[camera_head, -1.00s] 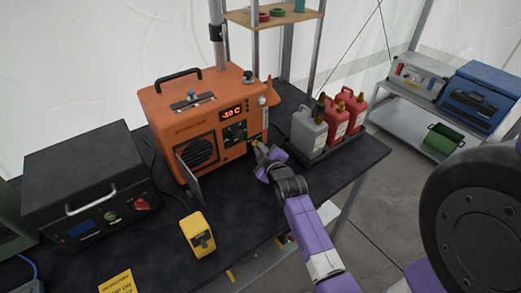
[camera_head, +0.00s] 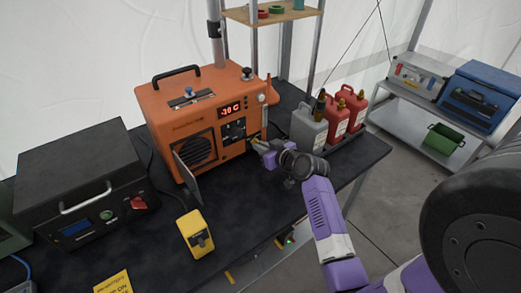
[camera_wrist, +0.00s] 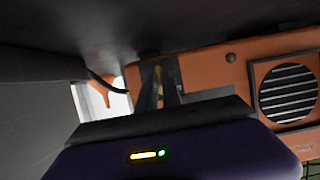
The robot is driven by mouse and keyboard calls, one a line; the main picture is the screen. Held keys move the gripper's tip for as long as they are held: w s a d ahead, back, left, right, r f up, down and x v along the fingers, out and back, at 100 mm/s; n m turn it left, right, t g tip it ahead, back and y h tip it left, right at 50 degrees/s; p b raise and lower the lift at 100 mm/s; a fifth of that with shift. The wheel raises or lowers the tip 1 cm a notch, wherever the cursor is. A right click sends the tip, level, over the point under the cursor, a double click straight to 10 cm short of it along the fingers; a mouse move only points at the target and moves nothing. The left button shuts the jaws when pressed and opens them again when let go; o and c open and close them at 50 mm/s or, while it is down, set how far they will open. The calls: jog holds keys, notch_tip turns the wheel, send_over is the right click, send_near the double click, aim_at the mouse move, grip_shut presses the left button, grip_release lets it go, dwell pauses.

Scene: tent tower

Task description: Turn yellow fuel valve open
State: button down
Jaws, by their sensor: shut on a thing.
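The orange heater (camera_head: 190,110) stands on the black table with a red display and a round grille on its front. My gripper (camera_head: 257,145) is at the lower right of the heater's front. In the wrist view my gripper (camera_wrist: 160,92) has its two dark fingers closed around a small yellow piece, the fuel valve (camera_wrist: 158,82), against the orange panel. The fingers hide most of the valve, so its exact angle cannot be read. In the head view the valve is too small and covered to make out clearly.
A grey canister (camera_head: 309,128) and two red ones stand in a tray close right of my gripper. The heater's open door flap (camera_head: 187,177) juts forward at left. A yellow device (camera_head: 195,232) and a black case (camera_head: 82,185) are on the table further left.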

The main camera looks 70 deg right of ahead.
jog(key=m+y+b, duration=0.1)
jog(key=m+t+y+b, duration=0.1)
jog(key=m, duration=0.1)
jog(key=shift+s+d+f, duration=0.1)
jog(key=shift+d+f, duration=0.05)
jog(key=m+t+y+b, duration=0.1)
jog(key=m, duration=0.2)
jog(key=shift+t+b, duration=0.3)
jog(key=shift+t, duration=0.1)
jog(key=shift+d, duration=0.1)
dwell(0.3)
jog(key=c, duration=1.5)
grip_release()
jog(key=shift+s, duration=0.15)
jog(key=b+v, duration=0.1)
jog(key=v, duration=0.6)
jog(key=shift+s, duration=0.3)
